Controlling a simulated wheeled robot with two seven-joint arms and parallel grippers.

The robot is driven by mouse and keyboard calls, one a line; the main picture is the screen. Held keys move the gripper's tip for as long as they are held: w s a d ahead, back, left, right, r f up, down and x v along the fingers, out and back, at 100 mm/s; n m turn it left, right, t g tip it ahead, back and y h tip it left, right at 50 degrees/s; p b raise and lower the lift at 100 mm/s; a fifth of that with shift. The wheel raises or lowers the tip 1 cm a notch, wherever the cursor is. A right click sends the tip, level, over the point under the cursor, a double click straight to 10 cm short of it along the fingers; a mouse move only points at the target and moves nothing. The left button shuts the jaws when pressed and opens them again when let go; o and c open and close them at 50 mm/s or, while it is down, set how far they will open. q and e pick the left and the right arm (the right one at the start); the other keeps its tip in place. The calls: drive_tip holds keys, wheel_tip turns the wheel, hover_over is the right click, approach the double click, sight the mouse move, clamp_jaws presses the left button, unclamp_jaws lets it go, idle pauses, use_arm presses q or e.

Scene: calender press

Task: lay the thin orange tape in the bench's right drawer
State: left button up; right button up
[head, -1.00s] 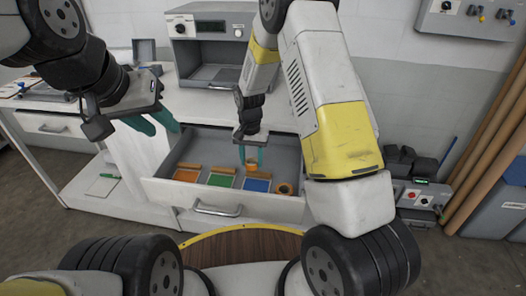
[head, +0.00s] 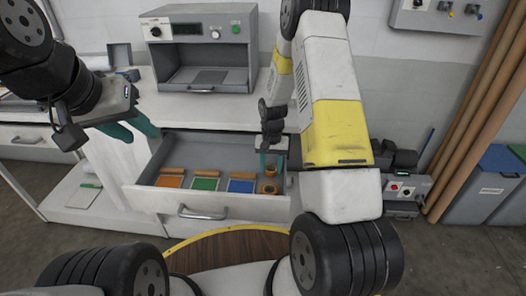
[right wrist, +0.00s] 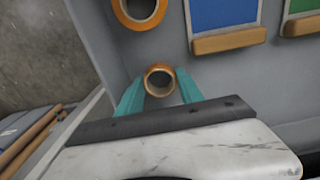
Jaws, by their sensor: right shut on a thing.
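The bench's right drawer (head: 205,204) is pulled open. My right gripper (head: 270,158) is inside the drawer's outline, near its right side, shut on a small orange tape roll (right wrist: 151,84). The roll sits between the teal fingertips in the right wrist view, its hole facing the camera. Whether it touches the drawer floor cannot be told. A second orange tape roll (head: 268,189) lies on the drawer floor, nearer the drawer front; it also shows in the right wrist view (right wrist: 120,12).
Orange (head: 169,181), green (head: 205,184) and blue (head: 241,186) pieces with wooden edges lie in a row in the drawer, left of the rolls. A press machine (head: 201,45) stands on the bench. The drawer's back is clear.

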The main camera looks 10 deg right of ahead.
drive_tip(key=shift+f, duration=0.15)
drive_tip(key=o, duration=1)
drive_tip(key=s+a+r+n+t+y, duration=0.1)
drive_tip(key=s+r, duration=0.3)
drive_tip(key=r, duration=1)
drive_tip(key=s+r+t, duration=0.1)
drive_tip(key=s+r, duration=0.2)
drive_tip(key=r, duration=1.1)
drive_tip(key=s+r+n+t, duration=0.1)
drive_tip(key=s+r, duration=0.2)
drive_tip(key=s, duration=0.2)
drive_tip(key=s+a+r+n+t, duration=0.1)
drive_tip(key=s+r, duration=0.2)
drive_tip(key=s, duration=0.3)
drive_tip(key=s+a+r+t+y, duration=0.1)
drive_tip(key=s+r+t, duration=0.1)
drive_tip(key=s, duration=0.4)
drive_tip(key=shift+s+r+n, duration=0.2)
drive_tip(key=shift+r+n, duration=0.2)
drive_tip(key=shift+r, duration=0.2)
